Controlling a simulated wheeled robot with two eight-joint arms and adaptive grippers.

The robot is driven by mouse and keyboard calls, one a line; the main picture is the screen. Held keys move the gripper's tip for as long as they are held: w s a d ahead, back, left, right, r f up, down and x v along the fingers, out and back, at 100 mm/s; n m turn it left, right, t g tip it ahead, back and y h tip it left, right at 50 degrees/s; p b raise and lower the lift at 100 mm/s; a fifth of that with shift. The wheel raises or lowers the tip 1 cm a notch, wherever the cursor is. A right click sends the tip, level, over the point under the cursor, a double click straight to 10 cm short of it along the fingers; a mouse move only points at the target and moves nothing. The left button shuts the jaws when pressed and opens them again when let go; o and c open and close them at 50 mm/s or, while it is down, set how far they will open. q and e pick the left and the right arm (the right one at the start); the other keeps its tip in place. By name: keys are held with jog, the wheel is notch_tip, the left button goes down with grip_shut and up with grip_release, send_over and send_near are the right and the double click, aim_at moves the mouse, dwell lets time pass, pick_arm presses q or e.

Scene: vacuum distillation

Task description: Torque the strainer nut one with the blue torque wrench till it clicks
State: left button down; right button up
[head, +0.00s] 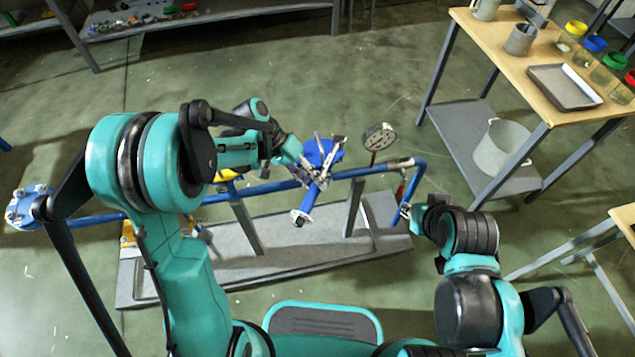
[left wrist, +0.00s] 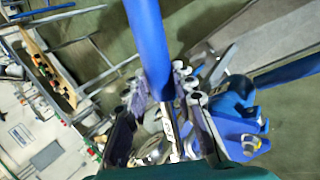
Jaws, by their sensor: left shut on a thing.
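My left gripper (head: 316,174) is shut on the blue torque wrench (head: 308,197), over the pipe run. The wrench's blue handle (left wrist: 148,45) rises between the fingers (left wrist: 165,105) in the left wrist view. The blue strainer (head: 322,152) sits in the pipe right at the gripper; its blue body (left wrist: 240,120) shows to the right of the fingers in the left wrist view. The gripper hides much of the strainer, and I cannot make out nut one or whether the wrench touches it. My right gripper (head: 407,211) is by the pipe's right end, its jaws unclear.
The blue pipe (head: 275,187) runs on grey posts above a grey base plate (head: 285,235). A round gauge (head: 380,137) stands right of the strainer. A wooden table (head: 500,45) with jars and a tray (head: 565,88) is at upper right. Open floor lies behind the pipe.

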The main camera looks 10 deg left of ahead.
pick_arm(q)
jog(key=shift+a, duration=0.1)
dwell(0.3)
jog(key=shift+s+d+n+t, duration=0.2)
jog(key=shift+d+n, duration=0.1)
jog(key=shift+d, duration=0.25)
jog(key=shift+s+d+n+t, duration=0.2)
jog(key=shift+d+n, duration=0.1)
jog(key=shift+d, duration=0.25)
jog(key=d+n+t, duration=0.1)
jog(key=d+n, duration=0.1)
jog(key=d, duration=0.1)
jog(key=shift+s, duration=0.15)
